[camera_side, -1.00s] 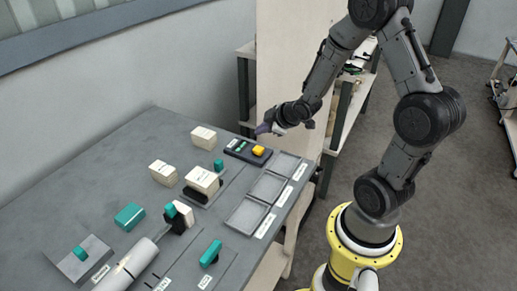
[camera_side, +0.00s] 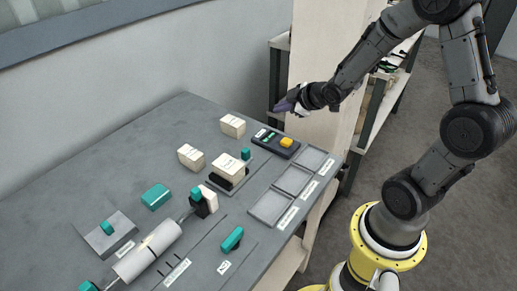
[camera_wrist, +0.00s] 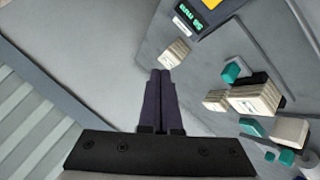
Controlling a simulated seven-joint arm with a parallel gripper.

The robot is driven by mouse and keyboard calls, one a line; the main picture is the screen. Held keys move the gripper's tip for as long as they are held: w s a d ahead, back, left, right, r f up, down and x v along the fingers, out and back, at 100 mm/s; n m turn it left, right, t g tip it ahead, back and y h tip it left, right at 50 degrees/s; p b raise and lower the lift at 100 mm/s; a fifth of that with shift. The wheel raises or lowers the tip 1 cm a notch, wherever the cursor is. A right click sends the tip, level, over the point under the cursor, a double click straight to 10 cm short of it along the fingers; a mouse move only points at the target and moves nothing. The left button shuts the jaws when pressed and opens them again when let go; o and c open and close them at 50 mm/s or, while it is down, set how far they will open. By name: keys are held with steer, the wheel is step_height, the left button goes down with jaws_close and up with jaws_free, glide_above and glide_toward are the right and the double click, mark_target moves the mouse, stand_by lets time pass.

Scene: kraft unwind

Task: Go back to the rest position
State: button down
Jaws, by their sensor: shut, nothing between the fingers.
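My gripper (camera_side: 284,105) hangs in the air above the far end of the grey table (camera_side: 175,112), clear of everything on it. In the side view it is just above and behind the dark control box (camera_side: 275,143) with a yellow button and green display. In the wrist view my two dark fingers (camera_wrist: 160,76) lie side by side, shut and empty. The control box (camera_wrist: 202,15) shows at the top of that view, with a pale block (camera_wrist: 173,54) below it.
Pale labelled blocks (camera_side: 191,157) and teal parts (camera_side: 156,196) stand on the table. A white roller (camera_side: 147,252) lies at the front left. Three shallow trays (camera_side: 293,180) line the right edge. A pale post (camera_side: 312,50) and a shelf stand behind the gripper.

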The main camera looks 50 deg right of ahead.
steer(key=a+r+t, duration=0.2)
steer(key=a+r, duration=0.4)
steer(key=r, duration=0.5)
steer(key=s+a+r+m+y, duration=0.1)
steer(key=s+a+r, duration=0.4)
steer(key=s, duration=0.2)
steer(key=s+a+f+m+g, duration=0.1)
steer(key=s+f+m+g, duration=0.1)
steer(key=s, duration=0.6)
steer(key=s+a+f+m+g+y, duration=0.1)
steer(key=s+a+f+m+g, duration=0.1)
steer(key=s, duration=0.5)
steer(key=shift+s+a+f+m+g+y, duration=0.35)
steer(key=shift+m+g, duration=0.35)
steer(key=shift+g, duration=0.5)
